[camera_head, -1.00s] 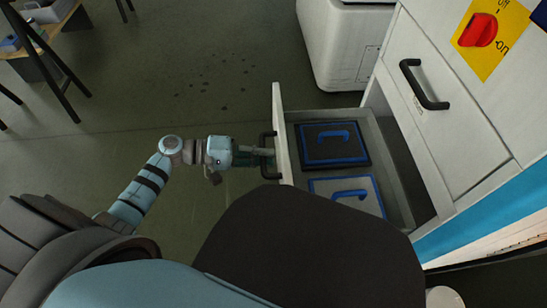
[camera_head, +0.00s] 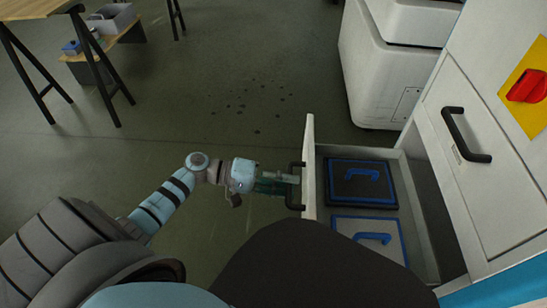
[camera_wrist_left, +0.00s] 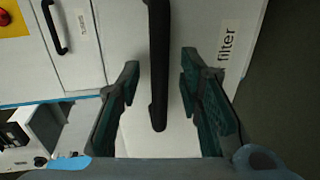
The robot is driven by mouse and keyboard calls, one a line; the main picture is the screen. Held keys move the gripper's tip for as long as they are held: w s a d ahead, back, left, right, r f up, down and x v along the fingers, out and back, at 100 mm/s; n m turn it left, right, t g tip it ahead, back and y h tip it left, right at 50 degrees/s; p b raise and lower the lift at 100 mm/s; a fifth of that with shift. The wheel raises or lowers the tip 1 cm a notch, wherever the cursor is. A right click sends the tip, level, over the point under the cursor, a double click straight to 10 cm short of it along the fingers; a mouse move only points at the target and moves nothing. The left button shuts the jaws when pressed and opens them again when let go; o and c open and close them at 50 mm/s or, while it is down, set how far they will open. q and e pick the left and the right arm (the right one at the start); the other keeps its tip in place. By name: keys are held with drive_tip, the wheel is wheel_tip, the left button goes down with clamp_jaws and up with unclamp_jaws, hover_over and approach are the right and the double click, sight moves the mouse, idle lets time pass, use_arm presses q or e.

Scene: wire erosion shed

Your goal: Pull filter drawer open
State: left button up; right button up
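The filter drawer (camera_head: 311,165) stands pulled out from the white cabinet, and its inside shows in the head view. Its front carries a black bar handle (camera_head: 294,186) and, in the wrist view, a "filter" label (camera_wrist_left: 228,43). My left gripper (camera_head: 285,184) is at this handle. In the left wrist view the handle (camera_wrist_left: 158,65) stands between the two spread fingers (camera_wrist_left: 160,62), with a gap on each side. Inside the drawer lie a dark blue-edged panel (camera_head: 350,188) and a lighter one (camera_head: 350,230), each with a blue handle. My right gripper is out of view.
Another closed drawer with a black handle (camera_head: 462,135) and a red switch (camera_head: 526,86) are on the cabinet. A white machine (camera_head: 375,75) stands behind the open drawer. The floor left of the drawer is clear, with dark spots; a trestle table (camera_head: 30,8) is far left.

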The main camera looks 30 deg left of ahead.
use_arm(q)
drive_tip(key=v, duration=1.1)
drive_tip(key=shift+f, duration=0.1)
